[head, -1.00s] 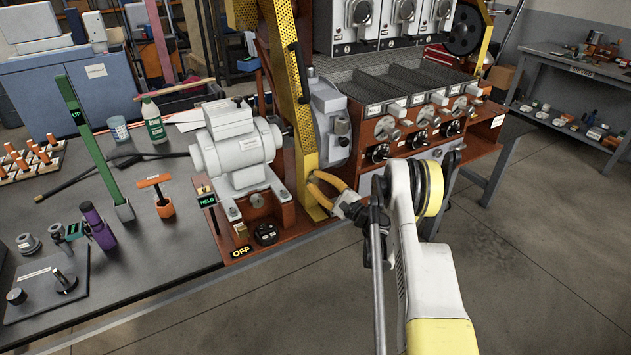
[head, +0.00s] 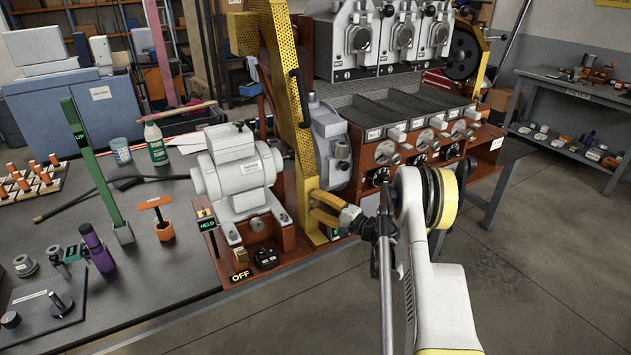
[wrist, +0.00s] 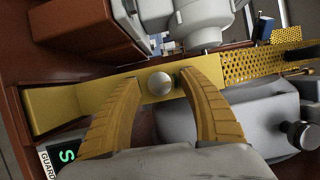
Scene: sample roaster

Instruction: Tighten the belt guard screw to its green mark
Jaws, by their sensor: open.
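The belt guard screw (wrist: 160,83) has a round silver head on the yellow foot (wrist: 110,86) of the belt guard. My gripper (wrist: 152,78) is open, with one yellow finger on each side of the screw head; I cannot tell whether either touches it. A small green spot (wrist: 176,76) shows between the screw and the right finger, partly hidden. In the head view, my gripper (head: 314,207) is at the lower end of the yellow belt guard (head: 304,135), and its fingers hide the screw.
The white motor (head: 240,170) stands left of the guard, with an OFF label (head: 240,276) at its base. A grey housing with a dark knob (wrist: 300,133) lies close to the right finger. A GUARD tag (wrist: 62,158) is at the wrist view's lower left.

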